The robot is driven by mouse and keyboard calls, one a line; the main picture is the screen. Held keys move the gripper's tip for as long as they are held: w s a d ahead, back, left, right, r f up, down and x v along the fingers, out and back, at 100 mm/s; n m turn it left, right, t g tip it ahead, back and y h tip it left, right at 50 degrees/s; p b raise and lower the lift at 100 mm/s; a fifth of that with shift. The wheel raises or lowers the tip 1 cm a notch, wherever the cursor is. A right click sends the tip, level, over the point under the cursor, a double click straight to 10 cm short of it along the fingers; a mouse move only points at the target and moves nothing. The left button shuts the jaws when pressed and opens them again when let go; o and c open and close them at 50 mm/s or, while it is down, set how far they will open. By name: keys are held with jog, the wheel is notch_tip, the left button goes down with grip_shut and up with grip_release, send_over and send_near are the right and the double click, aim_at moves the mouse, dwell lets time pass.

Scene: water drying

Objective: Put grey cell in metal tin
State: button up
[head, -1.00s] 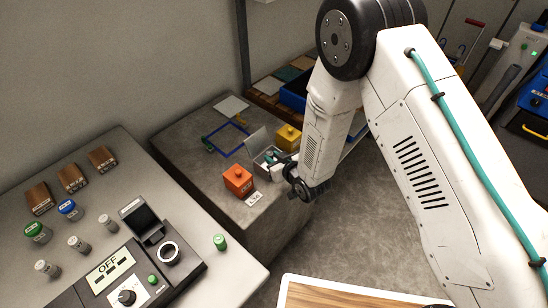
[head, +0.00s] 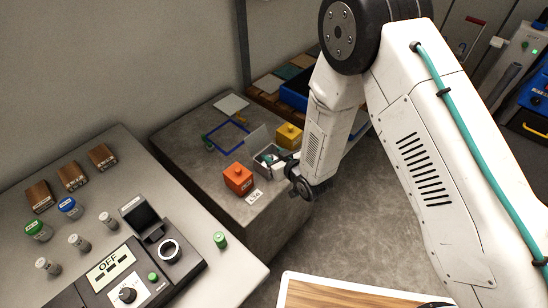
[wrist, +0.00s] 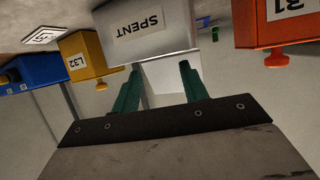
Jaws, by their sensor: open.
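The metal tin (head: 282,172) stands open on the grey block, its pale lid raised. In the wrist view its SPENT-labelled wall (wrist: 145,32) fills the upper middle. My gripper (wrist: 160,68) is open, its two teal fingers apart with only a pale surface showing between them. Their tips are at the tin's edge in that view; in the head view the teal fingers (head: 272,157) show at the tin's opening. I cannot see whether a cell lies in the tin.
An orange box (head: 238,178) and a yellow box (head: 288,136) stand close beside the tin. A blue frame (head: 228,136) lies behind. The console holds green and blue cells, wooden blocks and a device reading OFF (head: 110,265).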

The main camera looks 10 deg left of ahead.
jog(key=v, duration=1.1)
jog(key=shift+d, duration=0.15)
jog(key=w+d+r+m+h, duration=0.2)
jog(key=w+d+r+h, duration=0.3)
jog(key=d+r, duration=0.4)
jog(key=s+d+r+m+g+h, duration=0.2)
jog(key=d+r+m, duration=0.1)
jog(key=d+r, duration=0.75)
jog(key=s+d+r+m+g, duration=0.1)
jog(key=s+d+r+g, duration=0.1)
jog(key=s+r, duration=0.3)
jog(key=s+d+r+m+g+h, duration=0.1)
jog(key=s+d+r, duration=0.4)
jog(key=s, duration=0.7)
jog(key=s+d+r+m+g+h, duration=0.1)
jog(key=s+d+r+m+g, duration=0.1)
jog(key=s, duration=0.7)
notch_tip(320, 180, up, 3)
jog(key=d+g, duration=0.1)
jog(key=d, duration=0.1)
jog(key=shift+d+g, duration=0.25)
jog(key=shift+g, duration=0.05)
